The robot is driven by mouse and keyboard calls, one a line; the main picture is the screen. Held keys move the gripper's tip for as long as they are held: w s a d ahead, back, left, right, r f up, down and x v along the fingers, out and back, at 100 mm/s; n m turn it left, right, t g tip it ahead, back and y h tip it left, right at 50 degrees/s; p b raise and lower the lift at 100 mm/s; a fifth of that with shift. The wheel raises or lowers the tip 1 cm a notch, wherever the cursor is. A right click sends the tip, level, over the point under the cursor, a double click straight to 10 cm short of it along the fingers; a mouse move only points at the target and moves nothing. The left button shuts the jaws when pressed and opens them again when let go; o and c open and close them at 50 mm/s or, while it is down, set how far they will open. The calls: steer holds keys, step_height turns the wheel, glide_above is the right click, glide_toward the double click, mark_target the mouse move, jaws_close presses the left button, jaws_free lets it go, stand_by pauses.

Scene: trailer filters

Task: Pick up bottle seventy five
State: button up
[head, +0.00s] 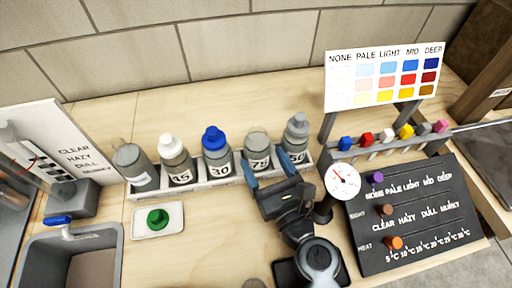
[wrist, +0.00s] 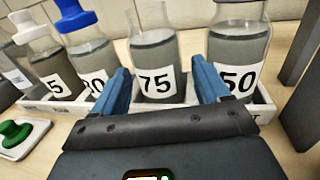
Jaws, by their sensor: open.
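Bottle seventy five (head: 257,150) stands upright in the white rack, between the blue-capped bottle 30 and the grey-capped bottle 50. It is clear with grey liquid and a white "75" label, and no coloured cap shows on it. In the wrist view the bottle (wrist: 155,58) is ahead, between the two blue fingertips, with its top cut off by the frame. My gripper (head: 270,172) is open in front of it; the jaws also show in the wrist view (wrist: 160,75). I cannot tell whether either finger touches the bottle.
The rack (head: 222,184) holds several bottles close on both sides. A green cap (head: 158,218) lies on a white dish (head: 175,230) at front left. A round gauge (head: 342,181), a dark board (head: 415,215) and a colour chart stand (head: 325,128) are on the right. A sink is at left.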

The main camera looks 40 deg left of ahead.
steer(key=shift+f+x, duration=0.2)
steer(key=shift+x, duration=0.95)
steer(key=shift+f+x, duration=0.15)
steer(key=shift+x, duration=0.95)
steer(key=shift+s+a, duration=0.1)
steer(key=shift+c, duration=0.3)
steer(key=c, duration=0.9)
steer(key=shift+r, duration=0.1)
steer(key=shift+c, duration=0.5)
steer(key=shift+r, duration=0.1)
